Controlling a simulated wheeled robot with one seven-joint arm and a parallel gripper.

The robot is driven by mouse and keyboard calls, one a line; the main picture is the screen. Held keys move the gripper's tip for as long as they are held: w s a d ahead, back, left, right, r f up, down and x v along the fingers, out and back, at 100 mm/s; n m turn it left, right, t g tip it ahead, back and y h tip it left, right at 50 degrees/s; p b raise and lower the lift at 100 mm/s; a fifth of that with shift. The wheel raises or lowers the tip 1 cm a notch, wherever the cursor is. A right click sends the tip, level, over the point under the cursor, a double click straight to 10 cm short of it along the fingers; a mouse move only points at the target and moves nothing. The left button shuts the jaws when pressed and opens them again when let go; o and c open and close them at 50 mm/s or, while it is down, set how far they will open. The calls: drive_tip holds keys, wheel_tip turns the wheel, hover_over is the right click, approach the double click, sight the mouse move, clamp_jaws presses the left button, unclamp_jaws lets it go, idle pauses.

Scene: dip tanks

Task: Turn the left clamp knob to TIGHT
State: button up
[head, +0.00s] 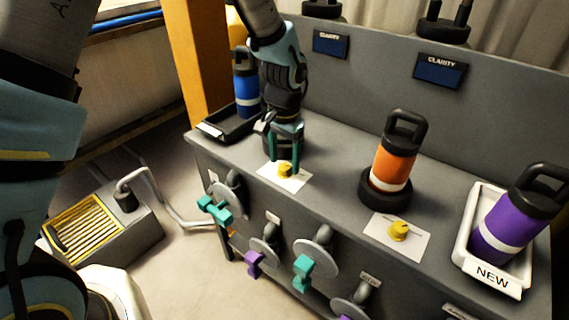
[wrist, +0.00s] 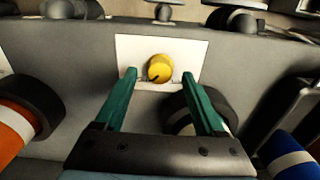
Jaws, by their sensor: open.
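The left clamp knob (head: 285,170) is a small yellow knob on a white plate (head: 270,177) at the left of the bench top. In the wrist view the yellow knob (wrist: 160,69) shows a dark pointer mark toward its lower left, on the white plate (wrist: 128,48). My gripper (head: 284,172) is above it with teal fingers pointing down. In the wrist view my gripper (wrist: 158,84) is open, one finger on each side of the knob, with gaps to both. The plate's lettering is not readable.
An orange bottle (head: 394,160) stands in a black ring, right of my gripper. A second yellow knob (head: 398,231) sits before it. A purple bottle (head: 510,225) lies tilted in a white NEW tray (head: 463,262). A blue bottle (head: 246,85) stands behind left. Valve handles (head: 214,209) line the front.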

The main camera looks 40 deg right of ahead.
sight(284, 166)
wheel_tip(284, 166, up, 9)
drive_tip(key=b, duration=0.1)
drive_tip(key=shift+r, duration=0.1)
idle(0.6)
drive_tip(key=w+a+r+n, duration=0.1)
drive_tip(key=w+a+n, duration=0.2)
drive_tip(key=w+a, duration=0.45)
drive_tip(key=w+a+r+n, duration=0.1)
drive_tip(key=w+a+n, duration=0.25)
drive_tip(key=a, duration=0.75)
drive_tip(key=s+a+n+t, duration=0.1)
drive_tip(key=a+n, duration=0.6)
drive_tip(key=a, duration=1.6)
drive_tip(key=shift+s+f+t, duration=0.25)
drive_tip(key=shift+s+t, duration=0.05)
drive_tip(key=shift+s, duration=0.3)
drive_tip(key=shift+n, duration=0.25)
